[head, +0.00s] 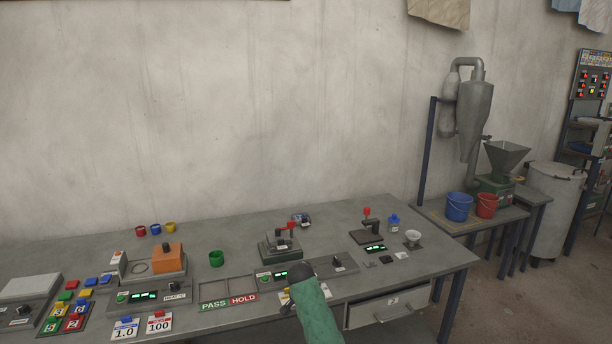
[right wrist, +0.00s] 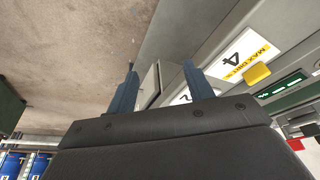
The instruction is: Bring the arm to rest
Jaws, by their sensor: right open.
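My right arm (head: 316,312) comes in from the bottom middle of the head view, over the front edge of the bench. Its green link ends in a dark rounded joint, and the gripper itself cannot be made out there. In the right wrist view my right gripper (right wrist: 159,66) has its two blue fingers wide apart with nothing held between them. My left gripper is in neither view.
The grey bench (head: 350,215) carries an orange device (head: 168,258), a green cup (head: 216,258), lever presses (head: 280,246) and a PASS/HOLD tray (head: 228,290). A drawer (head: 388,308) is at the front right. Blue (head: 459,206) and red (head: 487,205) buckets stand on the side table.

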